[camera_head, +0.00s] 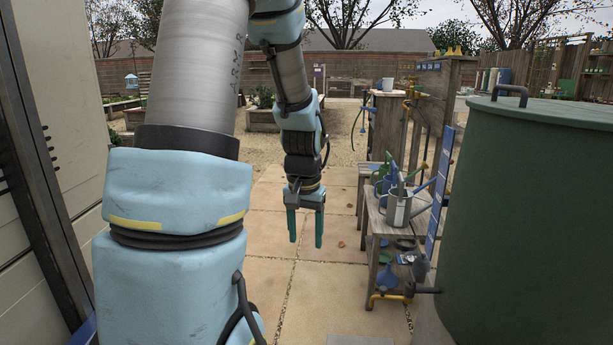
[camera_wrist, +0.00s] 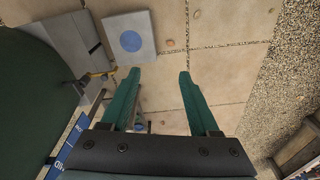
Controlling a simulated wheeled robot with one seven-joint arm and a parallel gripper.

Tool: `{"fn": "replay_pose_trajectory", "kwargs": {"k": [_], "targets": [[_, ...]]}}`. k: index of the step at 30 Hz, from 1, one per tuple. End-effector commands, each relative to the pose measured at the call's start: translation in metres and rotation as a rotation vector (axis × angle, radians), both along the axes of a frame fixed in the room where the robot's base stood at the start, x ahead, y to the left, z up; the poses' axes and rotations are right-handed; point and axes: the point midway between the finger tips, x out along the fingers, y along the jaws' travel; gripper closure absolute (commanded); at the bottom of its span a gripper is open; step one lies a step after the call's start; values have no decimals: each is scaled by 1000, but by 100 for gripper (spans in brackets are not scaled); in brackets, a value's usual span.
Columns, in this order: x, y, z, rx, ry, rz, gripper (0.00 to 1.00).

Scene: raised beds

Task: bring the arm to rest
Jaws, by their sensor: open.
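My arm reaches forward on the left in the head view, in grey and light blue links, and bends down at its far end. My gripper (camera_head: 305,230) hangs there with its fingers pointing down above the paving. The two green fingers stand apart with nothing between them. In the wrist view my gripper (camera_wrist: 155,80) is also open and empty, with bare paving slabs below it.
A wooden bench (camera_head: 372,225) with a metal watering can (camera_head: 400,208) stands right of my gripper. A large green barrel (camera_head: 530,210) fills the right. A pale cabinet (camera_head: 60,110) stands close on the left. The paving (camera_head: 300,290) between is clear.

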Motion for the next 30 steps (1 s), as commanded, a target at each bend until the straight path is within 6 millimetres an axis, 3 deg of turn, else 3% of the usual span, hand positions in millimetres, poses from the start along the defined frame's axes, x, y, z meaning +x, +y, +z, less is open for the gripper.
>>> {"fn": "replay_pose_trajectory", "kwargs": {"k": [3, 11, 30], "targets": [[-33, 30, 10, -11, -16, 97, 38], [-94, 69, 24, -31, -39, 264, 38], [-89, 66, 172, -29, -36, 251, 38]]}}
